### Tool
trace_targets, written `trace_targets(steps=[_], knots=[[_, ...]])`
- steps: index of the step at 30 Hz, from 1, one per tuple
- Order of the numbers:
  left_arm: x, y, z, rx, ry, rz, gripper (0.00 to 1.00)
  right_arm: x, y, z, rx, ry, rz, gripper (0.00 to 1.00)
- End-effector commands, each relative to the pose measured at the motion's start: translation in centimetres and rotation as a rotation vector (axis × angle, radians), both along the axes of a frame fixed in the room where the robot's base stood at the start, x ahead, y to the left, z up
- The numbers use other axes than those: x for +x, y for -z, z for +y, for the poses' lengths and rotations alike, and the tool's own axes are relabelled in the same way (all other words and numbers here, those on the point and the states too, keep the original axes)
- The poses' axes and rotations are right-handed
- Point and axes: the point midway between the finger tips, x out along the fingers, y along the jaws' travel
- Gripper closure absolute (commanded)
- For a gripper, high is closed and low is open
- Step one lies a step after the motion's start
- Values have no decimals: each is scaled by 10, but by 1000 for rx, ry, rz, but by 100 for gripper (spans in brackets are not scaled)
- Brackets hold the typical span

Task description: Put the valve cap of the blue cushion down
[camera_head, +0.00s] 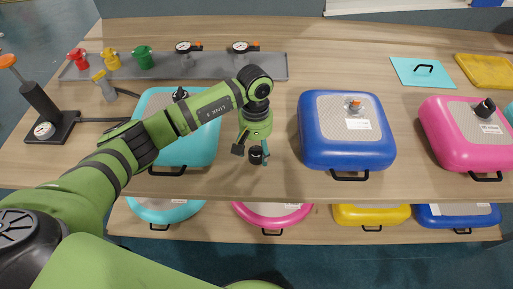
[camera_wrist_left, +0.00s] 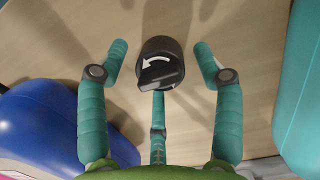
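The blue cushion (camera_head: 347,140) lies on the table, its valve (camera_head: 355,105) showing grey and orange without a black cap. The black valve cap (camera_head: 256,155) is at the table between the teal and blue cushions; it also shows in the left wrist view (camera_wrist_left: 160,62), with a white curved arrow on its top. My left gripper (camera_head: 254,150) points down over the cap. Its fingers (camera_wrist_left: 160,65) are spread, with a gap on both sides of the cap; whether the third finger touches it I cannot tell. My right gripper is not in view.
A teal cushion (camera_head: 200,148) lies to the left and a pink one (camera_head: 460,140) to the right. Behind is a grey tray (camera_head: 220,68) with coloured fittings and gauges. A pump (camera_head: 45,115) stands far left. More cushions lie on a lower level in front.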

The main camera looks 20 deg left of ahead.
Motion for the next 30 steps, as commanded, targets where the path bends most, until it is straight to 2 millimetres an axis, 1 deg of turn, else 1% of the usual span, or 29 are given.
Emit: trace_targets(steps=[4,7,8,11,18,21,25,30], knots=[[0,-1,0,0,0,0,33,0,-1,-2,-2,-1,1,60],[0,-6,0,0,0,1,33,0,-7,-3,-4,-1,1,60],[1,-7,0,0,0,-3,33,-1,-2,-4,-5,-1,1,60],[4,-21,2,0,0,-7,33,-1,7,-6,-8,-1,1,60],[9,-74,5,2,0,-8,33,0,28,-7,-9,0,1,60],[10,-93,5,1,-1,-6,33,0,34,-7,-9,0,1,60],[12,-111,6,0,-1,-3,33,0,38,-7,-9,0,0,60],[12,-121,6,1,-1,0,33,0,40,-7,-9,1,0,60]])
